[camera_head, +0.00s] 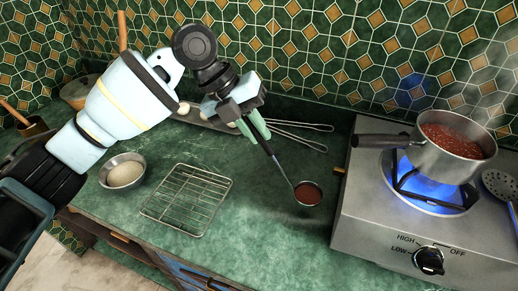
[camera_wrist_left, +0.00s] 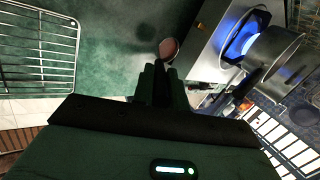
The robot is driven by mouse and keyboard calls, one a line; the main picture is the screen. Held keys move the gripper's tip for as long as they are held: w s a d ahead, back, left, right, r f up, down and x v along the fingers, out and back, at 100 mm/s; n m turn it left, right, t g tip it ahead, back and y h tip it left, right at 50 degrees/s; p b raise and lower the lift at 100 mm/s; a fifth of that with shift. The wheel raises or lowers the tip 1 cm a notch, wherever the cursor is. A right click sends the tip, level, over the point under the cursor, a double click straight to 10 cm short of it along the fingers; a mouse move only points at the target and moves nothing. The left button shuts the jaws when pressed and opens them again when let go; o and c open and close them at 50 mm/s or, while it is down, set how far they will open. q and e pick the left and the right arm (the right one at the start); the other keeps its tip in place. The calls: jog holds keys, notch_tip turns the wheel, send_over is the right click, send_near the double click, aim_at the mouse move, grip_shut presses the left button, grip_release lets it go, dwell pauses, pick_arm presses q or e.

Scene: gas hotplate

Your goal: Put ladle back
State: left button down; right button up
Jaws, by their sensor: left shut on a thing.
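My left gripper (camera_head: 256,128) is shut on the dark handle of the ladle (camera_head: 307,194). The ladle slants down to the right, and its bowl holds something red. The bowl is over the green counter, left of the hotplate; I cannot tell whether it touches the counter. In the left wrist view the bowl (camera_wrist_left: 169,48) shows beyond the dark fingers (camera_wrist_left: 154,84). The pot (camera_head: 448,150) with red sauce stands on the lit burner, its handle pointing left. My right gripper is not in view.
The hotplate (camera_head: 385,236) stands at the right with a blue flame. A wire rack (camera_head: 187,200) and a bowl of white stuff (camera_head: 125,172) are at the left. A tray with tongs (camera_head: 300,134) lies at the back. A slotted spoon (camera_head: 500,185) is at the far right.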

pick_arm(q)
jog(key=shift+f, duration=2.05)
jog(key=shift+f, duration=0.15)
jog(key=c, duration=1.4)
grip_release()
jog(key=v, duration=1.2)
